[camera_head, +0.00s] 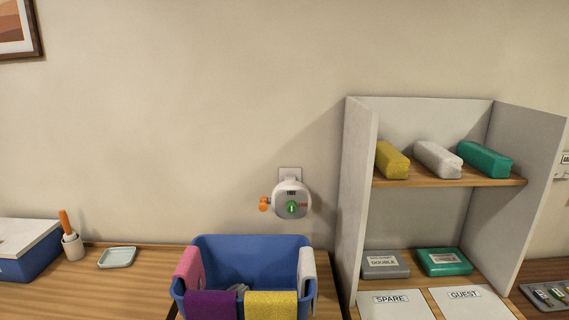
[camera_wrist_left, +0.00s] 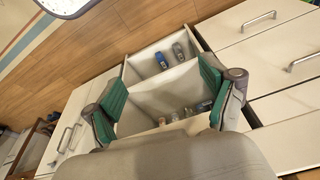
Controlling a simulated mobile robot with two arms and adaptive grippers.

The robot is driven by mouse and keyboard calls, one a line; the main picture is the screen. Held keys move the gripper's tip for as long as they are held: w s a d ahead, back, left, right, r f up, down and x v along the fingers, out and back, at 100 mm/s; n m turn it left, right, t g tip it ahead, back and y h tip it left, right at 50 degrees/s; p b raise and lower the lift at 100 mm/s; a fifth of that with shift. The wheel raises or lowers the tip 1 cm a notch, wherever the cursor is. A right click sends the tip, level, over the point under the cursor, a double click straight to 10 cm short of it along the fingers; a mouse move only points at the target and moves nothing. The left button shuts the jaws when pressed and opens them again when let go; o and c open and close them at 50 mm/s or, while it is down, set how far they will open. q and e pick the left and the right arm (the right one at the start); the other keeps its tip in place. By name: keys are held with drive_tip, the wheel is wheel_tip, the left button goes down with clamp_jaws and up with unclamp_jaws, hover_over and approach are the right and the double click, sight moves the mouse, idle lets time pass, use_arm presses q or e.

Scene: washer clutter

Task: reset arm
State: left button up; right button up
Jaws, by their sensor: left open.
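My left gripper (camera_wrist_left: 162,105) shows in the left wrist view, with its two green-padded fingers spread wide and nothing between them. Beyond the fingers is an open drawer (camera_wrist_left: 150,48) with a divider, holding a few small bottles or similar items. The fingers cover part of it, and I cannot tell how far they are from it. Neither of my arms shows in the head view.
In the head view, a blue tub (camera_head: 240,250) with cloths over its rim stands below a wall dispenser (camera_head: 291,200). A shelf unit (camera_head: 357,200) with wrapped packs stands at right. A small dish (camera_head: 117,257) lies at left. Cabinet drawers (camera_wrist_left: 262,40) flank the open drawer.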

use_arm(q)
drive_tip(key=s+f+g+b, duration=0.1)
drive_tip(key=s+f+b, duration=0.35)
drive_tip(key=f, duration=1.45)
drive_tip(key=s+a+f, duration=0.3)
drive_tip(key=s+f, duration=0.9)
drive_tip(key=s, duration=0.2)
drive_tip(key=shift+s+a+f+g+b, duration=0.15)
drive_tip(key=shift+s+g+b, duration=0.25)
